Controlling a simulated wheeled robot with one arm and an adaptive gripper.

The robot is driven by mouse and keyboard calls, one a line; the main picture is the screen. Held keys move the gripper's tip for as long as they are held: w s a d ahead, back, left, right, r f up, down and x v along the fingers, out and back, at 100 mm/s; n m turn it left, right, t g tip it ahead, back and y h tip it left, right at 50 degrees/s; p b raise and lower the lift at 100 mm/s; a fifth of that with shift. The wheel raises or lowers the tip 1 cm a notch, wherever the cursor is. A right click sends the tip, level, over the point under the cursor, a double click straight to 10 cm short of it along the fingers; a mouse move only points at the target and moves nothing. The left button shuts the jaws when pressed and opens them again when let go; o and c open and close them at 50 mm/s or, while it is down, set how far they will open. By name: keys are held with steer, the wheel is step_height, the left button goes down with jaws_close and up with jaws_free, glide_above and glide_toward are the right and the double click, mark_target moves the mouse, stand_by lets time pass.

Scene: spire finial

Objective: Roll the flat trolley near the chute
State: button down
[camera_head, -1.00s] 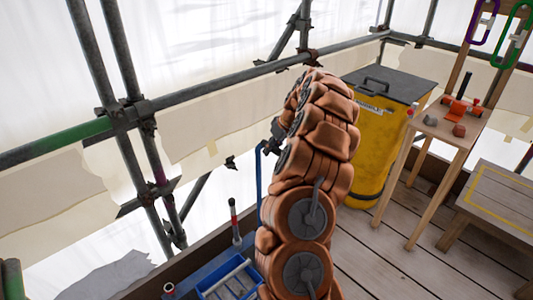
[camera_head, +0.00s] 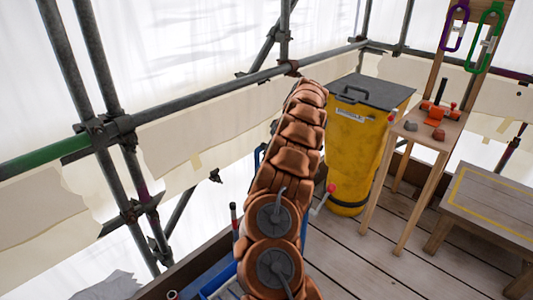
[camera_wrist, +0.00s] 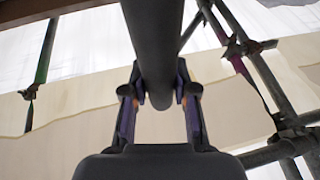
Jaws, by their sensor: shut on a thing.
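The blue flat trolley's deck (camera_head: 212,281) shows only partly at the bottom of the head view, left of my arm. I cannot tell for sure that this bar is the trolley's handle. In the head view the arm hides my gripper. No chute is clearly identifiable; a yellow lidded bin (camera_head: 350,150) stands right of the arm.
A wooden stand (camera_head: 445,130) with small orange and grey items is right of the bin. A low bench (camera_head: 490,205) with a yellow outline is farther right. Scaffold poles (camera_head: 205,98) and sheeting bound the left and back. Plank floor (camera_head: 390,265) is clear at front right.

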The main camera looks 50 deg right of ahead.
steer(key=shift+d, duration=0.15)
steer(key=c, duration=0.8)
jaws_free()
steer(key=shift+v, duration=6)
steer(key=shift+w, duration=0.1)
